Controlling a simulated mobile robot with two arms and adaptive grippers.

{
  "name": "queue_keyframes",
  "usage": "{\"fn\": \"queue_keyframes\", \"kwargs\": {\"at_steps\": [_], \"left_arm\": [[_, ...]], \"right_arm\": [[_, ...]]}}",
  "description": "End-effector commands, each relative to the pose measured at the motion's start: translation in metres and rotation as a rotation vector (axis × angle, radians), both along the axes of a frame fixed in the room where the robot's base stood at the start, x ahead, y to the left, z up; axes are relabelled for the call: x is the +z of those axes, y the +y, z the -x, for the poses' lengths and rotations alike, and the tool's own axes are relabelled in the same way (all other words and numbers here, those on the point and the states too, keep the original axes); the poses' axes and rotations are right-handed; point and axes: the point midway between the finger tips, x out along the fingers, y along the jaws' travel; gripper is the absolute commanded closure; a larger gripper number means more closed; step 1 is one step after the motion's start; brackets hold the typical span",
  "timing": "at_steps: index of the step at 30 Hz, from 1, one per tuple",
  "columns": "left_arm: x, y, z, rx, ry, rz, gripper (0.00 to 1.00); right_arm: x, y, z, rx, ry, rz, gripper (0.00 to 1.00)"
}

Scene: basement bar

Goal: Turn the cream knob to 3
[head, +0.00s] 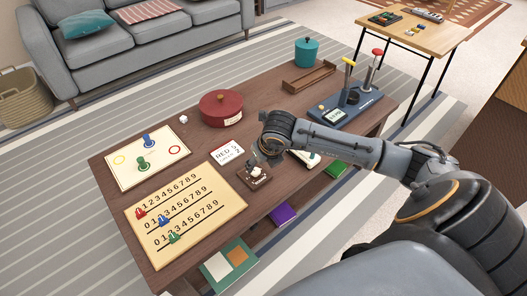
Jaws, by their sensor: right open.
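The cream knob (256,170) sits on a small dark brown box (262,183) near the front middle of the wooden table. The setting it points to is too small to read. My right gripper (262,160) reaches in from the right and hangs open just above and behind the knob. Its fingers are small and dark here, so I cannot tell whether they touch the knob. My left gripper is not in view.
Left of the box lie a number board (185,257) with pegs, another peg board (116,178) and a white card (228,152). Behind stand a red round pot (220,108), a wooden tray (308,77) and a teal pot (306,52). A blue lever box (342,112) is at right.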

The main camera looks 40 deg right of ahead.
Motion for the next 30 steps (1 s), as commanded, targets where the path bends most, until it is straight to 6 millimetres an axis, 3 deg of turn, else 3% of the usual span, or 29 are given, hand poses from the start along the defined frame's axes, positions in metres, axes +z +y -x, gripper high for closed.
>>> {"fn": "queue_keyframes", "kwargs": {"at_steps": [3, 10, 30], "left_arm": [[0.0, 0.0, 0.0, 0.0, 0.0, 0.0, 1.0], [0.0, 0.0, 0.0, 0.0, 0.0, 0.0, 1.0], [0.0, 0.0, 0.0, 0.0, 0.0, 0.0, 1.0]], "right_arm": [[0.023, 0.001, 0.009, 0.002, -0.002, 0.002, 0.46], [0.047, 0.002, 0.02, 0.0, 0.001, 0.0, 0.46], [0.048, 0.008, 0.021, 0.012, 0.0, -0.02, 0.46]]}}
